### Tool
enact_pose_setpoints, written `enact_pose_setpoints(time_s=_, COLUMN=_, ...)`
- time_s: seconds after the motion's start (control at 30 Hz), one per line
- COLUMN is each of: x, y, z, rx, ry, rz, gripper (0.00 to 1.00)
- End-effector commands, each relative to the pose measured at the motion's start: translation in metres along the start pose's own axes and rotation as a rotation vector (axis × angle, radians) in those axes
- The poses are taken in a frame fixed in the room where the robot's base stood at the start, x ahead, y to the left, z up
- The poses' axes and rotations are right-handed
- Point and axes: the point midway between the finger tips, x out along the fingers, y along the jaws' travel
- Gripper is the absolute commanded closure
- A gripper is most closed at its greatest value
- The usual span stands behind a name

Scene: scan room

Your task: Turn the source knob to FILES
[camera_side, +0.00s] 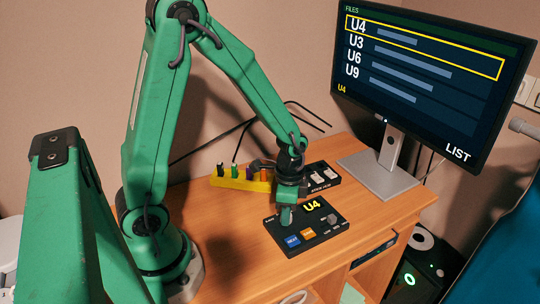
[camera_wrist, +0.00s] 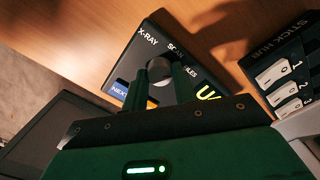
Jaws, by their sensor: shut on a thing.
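The source knob (camera_wrist: 158,68) is a grey round knob on a dark control box (camera_wrist: 150,40), with the labels X-RAY, SCANS and FILES around it; the last two are partly hidden by the knob and a finger. My gripper (camera_wrist: 160,74) is shut on the knob, one green finger on each side. Which way the knob points is hard to tell. In the side view my gripper (camera_side: 286,216) is down at the left part of the control box (camera_side: 318,238) and hides the knob. The monitor (camera_side: 425,75) has FILES at its top left.
The box has a blue button (camera_side: 292,241), an orange button (camera_side: 308,233) and a display reading U4 (camera_side: 312,206). A stick hub (camera_side: 322,183) and a yellow rack of sticks (camera_side: 240,183) stand behind it. Bare desk lies left of the box.

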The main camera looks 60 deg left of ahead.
Motion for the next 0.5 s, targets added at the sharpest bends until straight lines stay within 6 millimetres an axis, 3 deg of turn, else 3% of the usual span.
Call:
enact_pose_setpoints(time_s=0.47, x=0.0008, y=0.0007, z=0.001, rx=0.022, ry=-0.004, rz=0.003, gripper=0.95)
enact_pose_setpoints(time_s=0.5, x=0.0008, y=0.0007, z=0.001, rx=0.022, ry=-0.004, rz=0.003, gripper=0.68)
